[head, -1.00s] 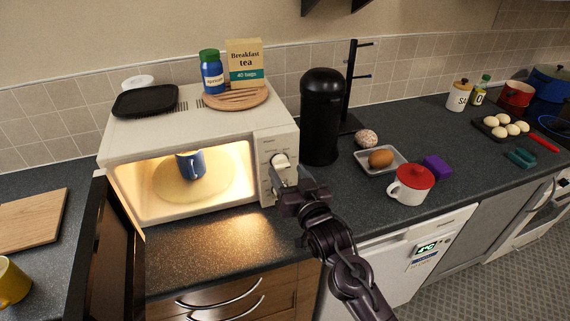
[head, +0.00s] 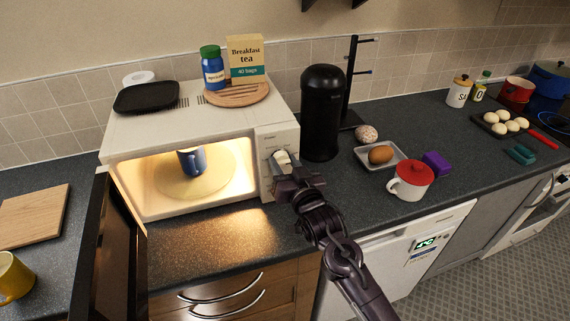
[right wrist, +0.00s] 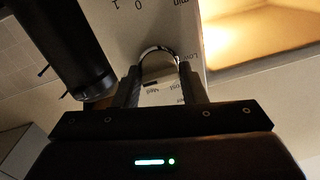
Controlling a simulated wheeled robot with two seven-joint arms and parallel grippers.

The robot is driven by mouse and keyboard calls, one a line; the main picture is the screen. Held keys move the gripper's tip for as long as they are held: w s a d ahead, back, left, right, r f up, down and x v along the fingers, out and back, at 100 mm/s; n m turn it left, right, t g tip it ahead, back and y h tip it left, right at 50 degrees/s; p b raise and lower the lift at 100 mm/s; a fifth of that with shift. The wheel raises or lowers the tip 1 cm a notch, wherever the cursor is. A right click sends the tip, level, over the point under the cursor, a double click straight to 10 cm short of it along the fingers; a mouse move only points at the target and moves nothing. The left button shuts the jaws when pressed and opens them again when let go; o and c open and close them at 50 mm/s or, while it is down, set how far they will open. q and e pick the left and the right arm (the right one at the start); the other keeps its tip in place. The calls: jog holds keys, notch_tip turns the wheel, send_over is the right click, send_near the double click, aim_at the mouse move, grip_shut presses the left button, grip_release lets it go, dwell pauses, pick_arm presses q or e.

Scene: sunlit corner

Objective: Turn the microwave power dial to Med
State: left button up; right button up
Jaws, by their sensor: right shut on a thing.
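The white microwave (head: 150,128) stands on the counter with its door open and its inside lit. A blue mug (head: 193,162) stands on the turntable inside. The power dial (head: 281,157) is on the control panel at its right. My right gripper (head: 283,167) is at the dial, shut on it, and hides its lower part. In the right wrist view, the dial (right wrist: 158,60) shows between the two fingers, with power labels around it upside down. I cannot tell its exact setting. My left gripper is not in view.
The open black door (head: 108,245) juts forward at the left. A black canister (head: 322,115) stands close to the microwave's right side. A tea box (head: 245,58), a jar (head: 212,72) and a black tray (head: 146,97) are on top. A red-lidded mug (head: 410,181) is farther right.

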jog(key=n, duration=0.2)
jog(key=shift+r+n+p, duration=0.1)
jog(key=shift+n+p, duration=0.3)
jog(key=n, duration=0.3)
jog(key=shift+p, duration=0.35)
jog(key=n, duration=0.5)
jog(key=shift+r+n+h+p, duration=0.1)
jog(key=shift+n+h+p, duration=0.2)
jog(key=shift+h+p, duration=0.1)
jog(key=o, duration=1)
jog(key=shift+c, duration=0.2)
